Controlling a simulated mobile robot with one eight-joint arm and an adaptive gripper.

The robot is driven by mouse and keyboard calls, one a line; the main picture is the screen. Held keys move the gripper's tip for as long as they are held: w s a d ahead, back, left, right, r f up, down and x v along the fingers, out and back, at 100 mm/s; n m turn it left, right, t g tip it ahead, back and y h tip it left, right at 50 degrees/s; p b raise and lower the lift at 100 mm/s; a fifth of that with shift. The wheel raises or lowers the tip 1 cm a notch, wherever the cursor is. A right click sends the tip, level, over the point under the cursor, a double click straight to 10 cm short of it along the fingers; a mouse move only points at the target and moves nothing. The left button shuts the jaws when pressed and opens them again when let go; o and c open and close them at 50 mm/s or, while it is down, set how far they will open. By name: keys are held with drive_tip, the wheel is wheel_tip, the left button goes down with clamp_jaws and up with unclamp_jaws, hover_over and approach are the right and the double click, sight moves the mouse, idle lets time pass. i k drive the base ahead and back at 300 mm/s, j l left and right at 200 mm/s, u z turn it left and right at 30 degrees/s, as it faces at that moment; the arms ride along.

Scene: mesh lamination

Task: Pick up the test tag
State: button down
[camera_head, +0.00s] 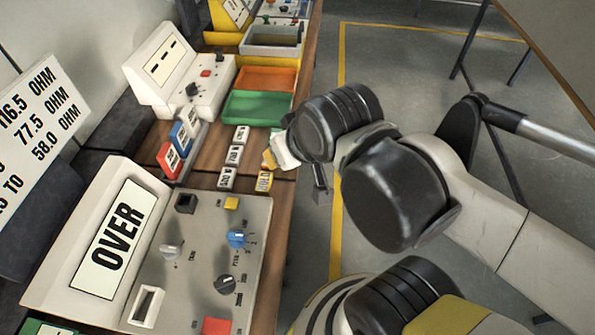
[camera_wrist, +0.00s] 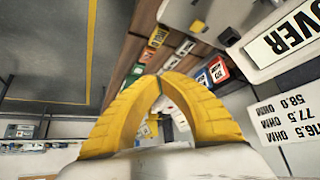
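Several small lettered tags lie on the wooden bench: white ones at the back (camera_head: 242,133), middle (camera_head: 234,155) and front (camera_head: 227,178), and a yellow-topped one (camera_head: 265,181) near the bench edge. Their lettering is too small to tell which is the test tag. My gripper (camera_head: 267,159) is by the bench's right edge, just beyond the yellow-topped tag and right of the white ones. In the wrist view its yellow fingertips (camera_wrist: 161,79) meet, with nothing visible held between them. The yellow-topped tag also shows there (camera_wrist: 158,37), apart from the fingers.
A large console reading OVER (camera_head: 112,237), with knobs, fills the bench front. Red (camera_head: 170,160) and blue (camera_head: 182,137) blocks stand left of the tags. Green (camera_head: 257,108) and orange (camera_head: 267,79) trays and a grey bin (camera_head: 272,40) lie behind.

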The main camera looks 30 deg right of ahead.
sight(265, 180)
drive_tip(key=k+l, duration=0.9)
drive_tip(key=l, duration=0.25)
